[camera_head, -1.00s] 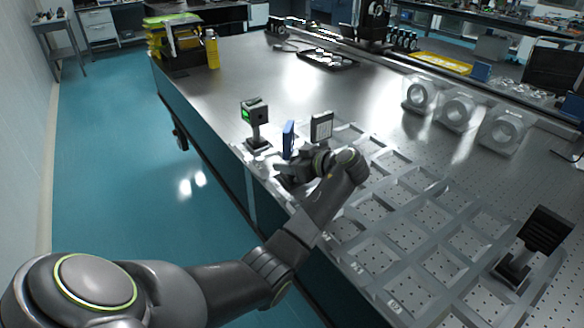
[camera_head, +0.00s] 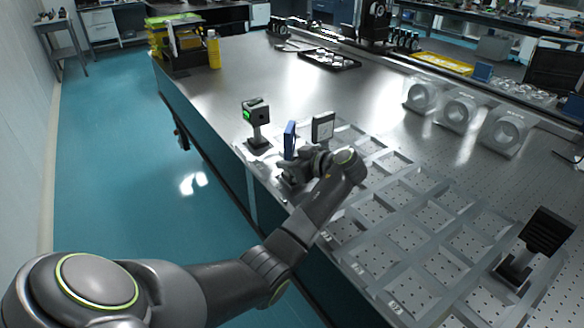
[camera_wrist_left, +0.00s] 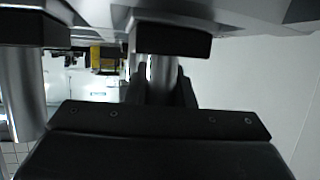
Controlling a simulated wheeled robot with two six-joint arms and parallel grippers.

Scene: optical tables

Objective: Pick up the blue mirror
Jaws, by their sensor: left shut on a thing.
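The blue mirror (camera_head: 290,140) stands upright at the near left edge of the table, its blue face showing above my left gripper. My left gripper (camera_head: 287,172) is shut around its lower part, which the fingers and wrist mostly hide. In the left wrist view, the dark fingers (camera_wrist_left: 161,84) close on a grey post (camera_wrist_left: 162,72). I cannot tell whether the mirror's base is clear of the surface. My right gripper is out of view.
A mount with a green face (camera_head: 257,122) stands just left of the mirror, and a grey-white framed mount (camera_head: 322,128) just right. A grey compartment tray (camera_head: 372,262) covers the near right. A black mount (camera_head: 535,245) stands at far right. The table's middle is clear.

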